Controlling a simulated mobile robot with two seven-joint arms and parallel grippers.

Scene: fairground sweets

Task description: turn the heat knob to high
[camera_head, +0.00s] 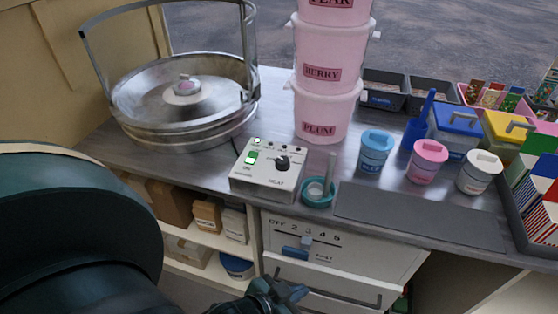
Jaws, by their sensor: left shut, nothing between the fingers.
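The black heat knob (283,163) sits on the sloped top of a white control box (254,184) labelled HEAT, on the metal counter. Small dark dots surround the knob. Its exact setting is too small to read. A green-lit switch (251,157) is to its left. My left gripper (291,291) is low at the bottom middle, in front of the cabinet and well below the box. It is shut and empty, apart from the knob. My left arm fills the lower left. My right gripper is not in view.
A metal floss pan (185,115) with a tall hoop stands left. Pink tubs (325,115) are stacked behind the box. A teal ring dish (317,192) holding a stick is close to its right. Lidded cups (376,150) stand further right. A drawer front (340,262) has a blue slider.

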